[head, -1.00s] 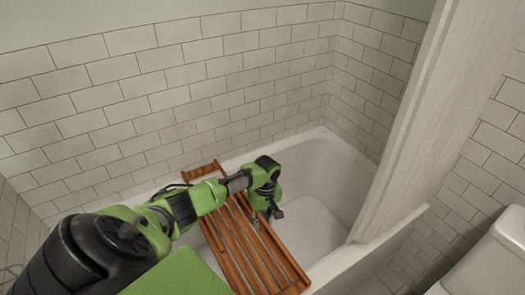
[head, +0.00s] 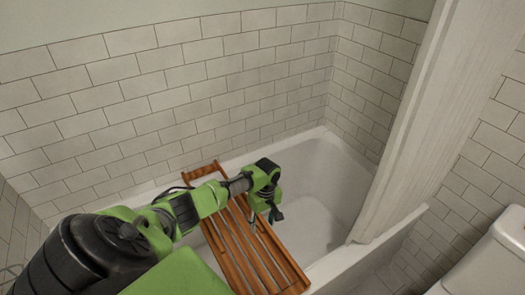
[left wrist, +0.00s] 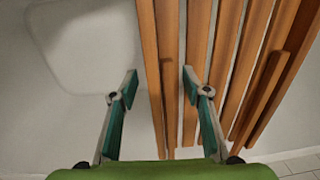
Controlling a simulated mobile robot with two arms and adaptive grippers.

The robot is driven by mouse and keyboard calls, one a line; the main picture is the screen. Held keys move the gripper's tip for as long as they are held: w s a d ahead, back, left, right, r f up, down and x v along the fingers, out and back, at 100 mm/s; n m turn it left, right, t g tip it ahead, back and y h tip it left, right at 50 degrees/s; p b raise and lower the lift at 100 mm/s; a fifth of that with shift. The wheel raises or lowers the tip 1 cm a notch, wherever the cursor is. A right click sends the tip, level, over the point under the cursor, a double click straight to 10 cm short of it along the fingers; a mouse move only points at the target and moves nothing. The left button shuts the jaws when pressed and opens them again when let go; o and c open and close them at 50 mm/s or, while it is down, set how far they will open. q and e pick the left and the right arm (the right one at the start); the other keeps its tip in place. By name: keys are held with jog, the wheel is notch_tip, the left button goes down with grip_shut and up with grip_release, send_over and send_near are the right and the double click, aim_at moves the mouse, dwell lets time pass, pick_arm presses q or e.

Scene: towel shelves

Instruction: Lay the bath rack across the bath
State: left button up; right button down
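The bath rack (head: 276,261) is a brown wooden slatted tray. In the head view it spans the white bath (head: 327,165) from the far rim by the tiled wall to the near rim. Its slats also fill the middle and right of the left wrist view (left wrist: 225,50). My left gripper (head: 267,216) is over the rack's right long side, and my forearm hides part of the rack. In the left wrist view its two fingers (left wrist: 160,82) are spread apart, with the rack's edge slats beyond and between them. I cannot tell whether they touch the rack. My right gripper is out of view.
A pale curtain or panel (head: 425,120) hangs at the right end of the bath. A white toilet (head: 490,262) stands at the lower right. Tiled walls (head: 190,85) close off the back and sides. The bath right of the rack is empty.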

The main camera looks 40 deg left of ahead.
pick_arm(q)
jog(key=shift+r, duration=0.3)
notch_tip(320, 180, up, 12)
jog(key=shift+w+f, duration=0.25)
jog(key=shift+w, duration=0.05)
jog(key=shift+d, duration=0.15)
